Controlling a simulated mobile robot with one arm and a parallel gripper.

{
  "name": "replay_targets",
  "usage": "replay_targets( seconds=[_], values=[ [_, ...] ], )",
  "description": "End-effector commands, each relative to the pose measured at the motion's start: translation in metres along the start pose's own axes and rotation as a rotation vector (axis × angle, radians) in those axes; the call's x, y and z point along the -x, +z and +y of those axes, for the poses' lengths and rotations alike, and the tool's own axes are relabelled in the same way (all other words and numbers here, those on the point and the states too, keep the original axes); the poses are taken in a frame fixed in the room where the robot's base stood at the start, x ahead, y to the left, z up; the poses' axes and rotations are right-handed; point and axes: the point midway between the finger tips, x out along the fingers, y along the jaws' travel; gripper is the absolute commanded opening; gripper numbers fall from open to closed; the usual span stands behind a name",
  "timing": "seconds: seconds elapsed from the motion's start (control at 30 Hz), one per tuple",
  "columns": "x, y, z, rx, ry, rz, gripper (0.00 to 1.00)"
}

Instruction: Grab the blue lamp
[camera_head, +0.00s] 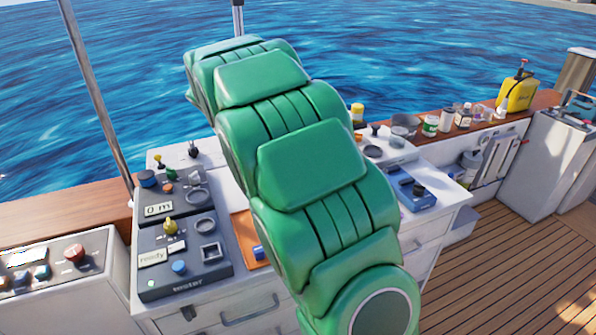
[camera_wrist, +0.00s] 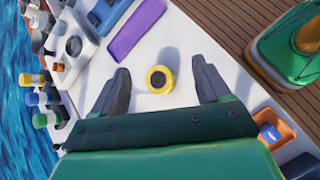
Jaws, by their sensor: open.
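Two small blue pieces could be the blue lamp; I cannot tell which. In the wrist view, a blue cylinder (camera_wrist: 40,98) with a pale band stands at the left edge of the white worktop, between a yellow one (camera_wrist: 32,79) and a green one (camera_wrist: 45,119). Another small blue piece (camera_wrist: 269,132) lies in an orange tray at the lower right; it also shows in the head view (camera_head: 258,252) beside my arm. My gripper (camera_wrist: 160,64) is open and empty, its fingers on either side of a yellow round piece with a dark top (camera_wrist: 158,80). My arm hides the gripper in the head view.
A grey tester panel (camera_head: 184,272) with knobs, including a blue one (camera_head: 179,267), stands left of my arm. A purple tray (camera_wrist: 135,32) lies beyond the gripper. A green object (camera_wrist: 285,45) is at the upper right. Bottles and jars line the wooden ledge.

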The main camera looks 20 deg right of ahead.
Motion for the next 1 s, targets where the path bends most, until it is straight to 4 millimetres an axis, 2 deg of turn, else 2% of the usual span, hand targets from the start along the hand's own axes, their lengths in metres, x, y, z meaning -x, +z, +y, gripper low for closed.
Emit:
replay_targets(
  seconds=[0.1,0.5,0.8,1.0],
  values=[
    [-0.004,-0.019,0.021,0.054,0.034,-0.033,0.77],
    [-0.018,-0.085,0.081,0.242,0.145,-0.143,0.77],
    [-0.029,-0.139,0.115,0.379,0.220,-0.226,0.77],
    [-0.037,-0.174,0.132,0.460,0.260,-0.275,0.77]
  ],
)
